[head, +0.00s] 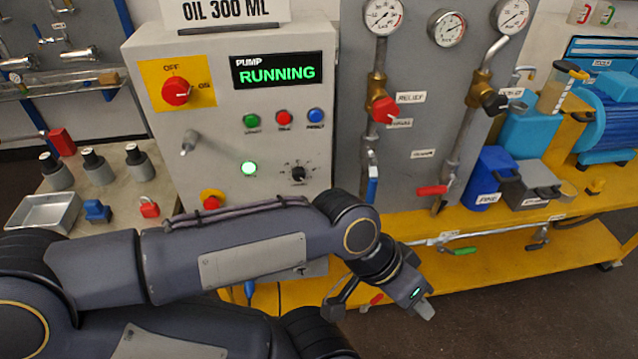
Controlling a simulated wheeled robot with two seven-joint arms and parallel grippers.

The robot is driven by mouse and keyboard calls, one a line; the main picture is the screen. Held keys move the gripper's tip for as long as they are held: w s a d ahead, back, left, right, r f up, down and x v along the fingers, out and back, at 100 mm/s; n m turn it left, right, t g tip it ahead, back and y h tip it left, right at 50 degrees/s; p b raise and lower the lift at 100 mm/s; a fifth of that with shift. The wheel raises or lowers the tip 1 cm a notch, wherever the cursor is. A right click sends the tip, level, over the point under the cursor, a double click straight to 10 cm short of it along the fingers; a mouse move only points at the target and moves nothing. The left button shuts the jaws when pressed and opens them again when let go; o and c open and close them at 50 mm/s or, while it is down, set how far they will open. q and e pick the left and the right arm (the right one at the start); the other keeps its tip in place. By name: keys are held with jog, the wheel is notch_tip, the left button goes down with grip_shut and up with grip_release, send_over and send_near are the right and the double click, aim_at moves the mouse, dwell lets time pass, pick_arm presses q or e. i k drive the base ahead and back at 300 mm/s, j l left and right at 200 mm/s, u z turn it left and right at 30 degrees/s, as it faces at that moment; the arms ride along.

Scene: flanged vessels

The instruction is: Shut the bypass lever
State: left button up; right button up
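No label clearly reads bypass, so I cannot tell for sure which handle is the bypass lever. On the grey pipe panel, a red lever (432,190) sticks out sideways at the foot of the right pipe. A blue lever (373,188) hangs down along the left pipe. A lever with a green grip (463,251) lies on the pipe below the yellow bench edge. A red grip (376,298) shows low down beside my wrist. My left gripper (424,308) is below the bench edge, pointing down, apart from the red and blue levers; its finger gap is unclear. My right gripper is not in view.
The grey control cabinet (230,135) shows RUNNING and stands behind my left arm. Red (383,110) and black (495,103) valve knobs sit higher on the pipes. Blue (488,175) and dark (530,185) boxes stand right of the red lever. Open floor lies at lower right.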

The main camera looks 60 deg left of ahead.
aim_at(372, 185)
jog(key=u, duration=1.8)
jog(key=i+l, duration=0.1)
jog(key=l, duration=0.35)
jog(key=i+l, duration=0.15)
jog(key=l, duration=0.3)
